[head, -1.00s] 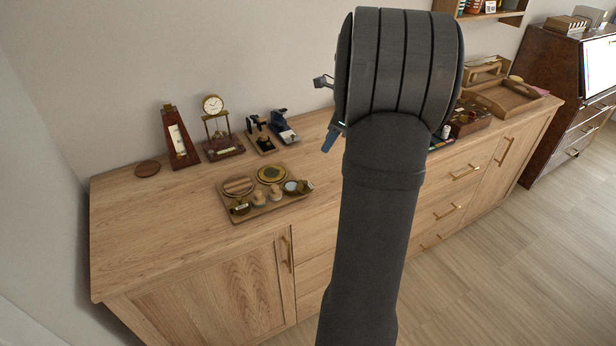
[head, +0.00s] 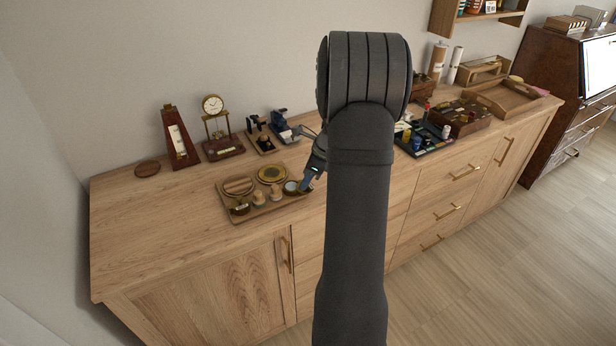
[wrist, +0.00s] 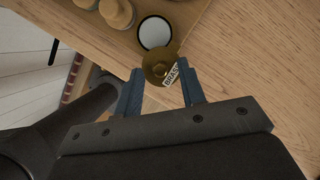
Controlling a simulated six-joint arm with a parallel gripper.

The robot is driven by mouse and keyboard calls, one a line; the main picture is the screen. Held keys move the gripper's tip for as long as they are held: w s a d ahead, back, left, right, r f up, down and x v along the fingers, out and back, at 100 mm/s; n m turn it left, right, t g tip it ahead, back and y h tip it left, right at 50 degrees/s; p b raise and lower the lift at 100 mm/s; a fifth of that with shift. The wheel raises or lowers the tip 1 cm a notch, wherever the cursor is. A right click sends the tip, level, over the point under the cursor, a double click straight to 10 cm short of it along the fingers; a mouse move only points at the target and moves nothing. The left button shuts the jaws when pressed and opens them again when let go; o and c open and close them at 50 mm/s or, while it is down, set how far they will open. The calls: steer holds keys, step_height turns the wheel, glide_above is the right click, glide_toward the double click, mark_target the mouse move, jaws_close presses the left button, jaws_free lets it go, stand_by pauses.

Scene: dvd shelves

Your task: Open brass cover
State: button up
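The brass cover (wrist: 158,64) is a small round brass piece with a label reading BRASS, beside a white-faced disc with a dark rim (wrist: 154,32). The disc also shows at the right end of the wooden tray (head: 234,219) in the head view, where my gripper hides the cover. My gripper (wrist: 159,77) is open, one blue fingertip on each side of the brass cover. In the head view my gripper (head: 306,186) is low over the tray's right end. I cannot tell whether the fingers touch the cover.
The tray also holds a gold disc (head: 271,173), a striped wooden round (head: 238,186), wooden knobs (head: 275,193) and a dark brass piece (head: 239,207). A metronome (head: 179,140), a clock (head: 213,105) and small stands are behind.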

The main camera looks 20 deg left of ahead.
jaws_close()
stand_by(0.3)
steer(key=n, duration=0.2)
steer(key=w+n+g, duration=0.1)
steer(key=n+g, duration=0.1)
steer(key=n, duration=0.1)
steer(key=shift+w+d+n+h, duration=0.3)
steer(key=shift+w+d, duration=0.05)
steer(key=shift+w, duration=0.05)
steer(key=shift+w+a+n+g+h, duration=0.1)
steer(key=shift+w+n+g+h, duration=0.2)
steer(key=shift+n, duration=0.8)
steer(key=shift+w+n+g+h, duration=0.2)
steer(key=shift+w+n+g, duration=0.2)
steer(key=shift+n, duration=0.7)
jaws_free()
